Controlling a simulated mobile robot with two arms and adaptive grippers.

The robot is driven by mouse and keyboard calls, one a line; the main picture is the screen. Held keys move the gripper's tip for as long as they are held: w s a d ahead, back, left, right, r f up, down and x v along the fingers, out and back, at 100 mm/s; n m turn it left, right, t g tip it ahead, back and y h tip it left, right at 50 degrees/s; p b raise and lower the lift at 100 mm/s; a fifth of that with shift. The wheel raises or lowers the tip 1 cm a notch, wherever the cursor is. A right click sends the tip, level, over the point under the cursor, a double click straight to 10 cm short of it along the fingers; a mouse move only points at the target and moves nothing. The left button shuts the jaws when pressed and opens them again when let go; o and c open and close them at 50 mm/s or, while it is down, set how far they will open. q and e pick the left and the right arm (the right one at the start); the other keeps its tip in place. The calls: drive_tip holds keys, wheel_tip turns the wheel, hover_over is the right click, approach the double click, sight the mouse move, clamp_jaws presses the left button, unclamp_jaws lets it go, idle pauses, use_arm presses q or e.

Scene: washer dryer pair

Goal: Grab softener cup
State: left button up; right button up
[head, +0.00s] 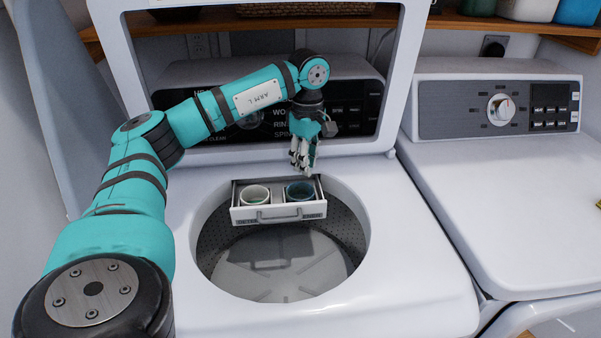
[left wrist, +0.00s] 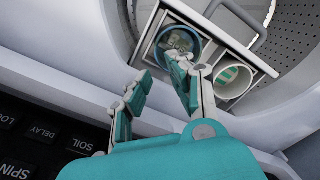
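A pulled-out dispenser drawer (head: 278,213) with a front handle juts over the washer opening and holds two cups. The right cup (head: 300,191) is blue-teal; it also shows in the left wrist view (left wrist: 180,40), upright in its compartment. The left cup (head: 256,195) is white with green inside; it shows in the left wrist view (left wrist: 233,78). The labels on the drawer front are too small to read surely. My left gripper (head: 302,164) is just above and behind the blue-teal cup, pointing down, empty. Its fingers (left wrist: 161,70) are apart. My right gripper is out of view.
The washer's raised lid (head: 404,80) and control panel (head: 350,112) stand close behind my left gripper. The drum opening (head: 285,265) lies below the drawer. A wooden shelf (head: 480,22) runs above.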

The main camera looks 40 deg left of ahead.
use_arm(q)
drive_tip(key=shift+w+f, duration=0.25)
drive_tip(key=shift+f, duration=0.5)
hover_over(308, 196)
wheel_tip(308, 196, down, 4)
drive_tip(key=shift+s+f+p, duration=0.15)
drive_tip(key=shift+p, duration=0.15)
drive_tip(key=shift+f, duration=0.25)
clamp_jaws()
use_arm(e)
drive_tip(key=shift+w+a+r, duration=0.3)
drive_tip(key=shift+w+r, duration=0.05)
